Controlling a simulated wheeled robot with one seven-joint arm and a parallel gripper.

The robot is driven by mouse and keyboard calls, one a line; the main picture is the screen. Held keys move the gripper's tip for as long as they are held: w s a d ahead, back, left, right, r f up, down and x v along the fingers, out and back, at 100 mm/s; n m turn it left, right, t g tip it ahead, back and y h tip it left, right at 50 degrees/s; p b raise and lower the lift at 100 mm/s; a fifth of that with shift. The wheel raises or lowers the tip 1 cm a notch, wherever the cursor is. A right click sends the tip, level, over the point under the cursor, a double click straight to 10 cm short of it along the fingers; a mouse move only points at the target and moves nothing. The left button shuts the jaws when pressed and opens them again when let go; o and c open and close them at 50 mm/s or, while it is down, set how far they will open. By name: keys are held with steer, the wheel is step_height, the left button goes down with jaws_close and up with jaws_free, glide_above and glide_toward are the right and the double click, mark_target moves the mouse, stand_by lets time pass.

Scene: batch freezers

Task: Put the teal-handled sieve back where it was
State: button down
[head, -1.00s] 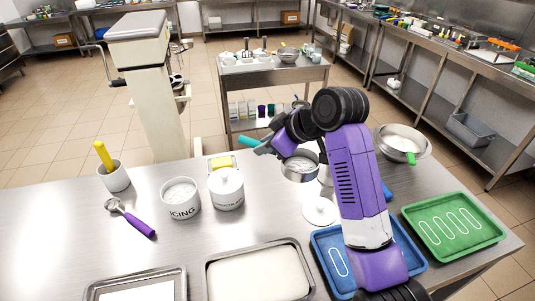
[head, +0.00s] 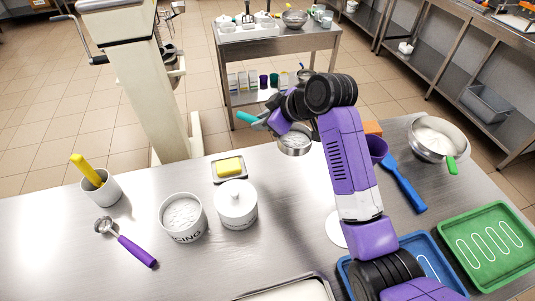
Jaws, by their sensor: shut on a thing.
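The teal-handled sieve shows its teal handle (head: 246,118) on the left and its round metal bowl (head: 294,140) on the right. My gripper (head: 270,121) is shut on the sieve near its handle and holds it over the far edge of the steel table (head: 140,197). The fingertips are partly hidden by the gripper's own body. Whether the sieve touches anything below it cannot be told from this view.
Left of my arm stand a yellow block on a dish (head: 229,168), a lidded white pot (head: 236,206), an icing pot (head: 182,217) and a cup (head: 102,190). A purple scoop (head: 135,250) lies nearby. Right are a blue spatula (head: 404,183), a steel bowl (head: 438,137) and a green tray (head: 495,246).

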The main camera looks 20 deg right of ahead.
step_height(320, 180, down, 14)
steer(key=shift+p, duration=1.05)
steer(key=shift+f, duration=0.1)
steer(key=c, duration=1.3)
jaws_free()
steer(key=shift+s+r, duration=0.1)
steer(key=shift+r, duration=0.1)
steer(key=b+v, duration=0.1)
steer(key=v, duration=1)
steer(key=shift+s+d+r, duration=0.2)
steer(key=shift+s+r, duration=0.05)
steer(key=shift+s, duration=0.05)
